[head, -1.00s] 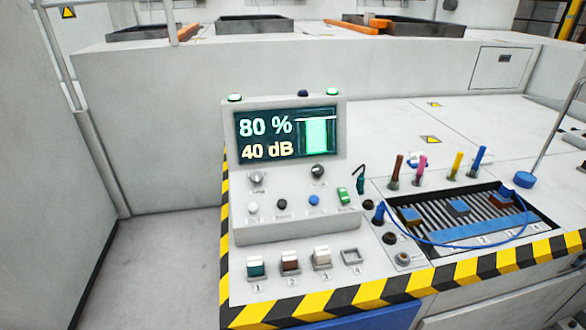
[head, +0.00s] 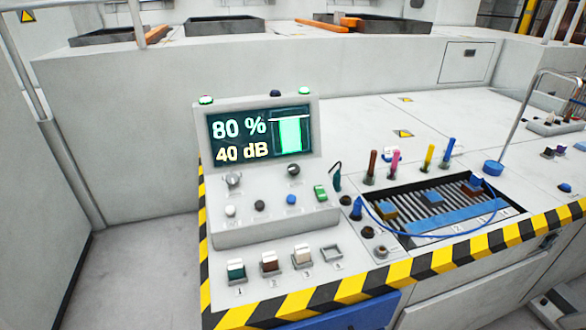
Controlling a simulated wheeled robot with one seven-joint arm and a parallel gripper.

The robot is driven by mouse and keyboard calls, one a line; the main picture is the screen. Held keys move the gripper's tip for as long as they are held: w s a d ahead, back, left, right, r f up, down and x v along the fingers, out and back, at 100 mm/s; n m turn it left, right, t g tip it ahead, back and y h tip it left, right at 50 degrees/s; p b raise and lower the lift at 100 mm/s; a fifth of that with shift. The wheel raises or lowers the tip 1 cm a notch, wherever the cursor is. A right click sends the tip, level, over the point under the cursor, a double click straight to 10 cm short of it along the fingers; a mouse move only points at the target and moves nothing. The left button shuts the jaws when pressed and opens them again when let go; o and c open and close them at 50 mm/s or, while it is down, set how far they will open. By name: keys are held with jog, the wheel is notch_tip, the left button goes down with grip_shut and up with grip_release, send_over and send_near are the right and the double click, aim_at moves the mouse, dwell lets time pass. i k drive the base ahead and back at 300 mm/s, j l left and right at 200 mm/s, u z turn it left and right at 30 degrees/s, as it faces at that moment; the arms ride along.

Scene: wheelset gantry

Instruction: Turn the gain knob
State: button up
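The control console (head: 222,222) stands on the bench at the centre of the head view. Its screen (head: 262,137) reads 80 % and 40 dB beside a green bar. Two knobs sit below the screen: a silver one (head: 233,180) at left and a dark one (head: 293,170) at right. Their labels are too small to read, so I cannot tell which is the gain knob. Below them are a white button (head: 230,211), a black button (head: 259,205), a blue button (head: 291,199) and a green switch (head: 320,193). My gripper is not in view.
Numbered slots with small blocks (head: 269,262) lie in front of the console. To the right are upright coloured pens (head: 395,161), a blue cable (head: 385,222) and a ribbed recess (head: 415,190). Striped edging (head: 345,287) borders the bench. Floor (head: 140,265) is clear at left.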

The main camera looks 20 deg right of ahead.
aim_at(294, 170)
jog(key=i+j, duration=0.25)
jog(key=i, duration=0.15)
jog(key=i+j, duration=0.25)
jog(key=i, duration=0.15)
jog(key=i+j, duration=0.25)
jog(key=i, duration=0.15)
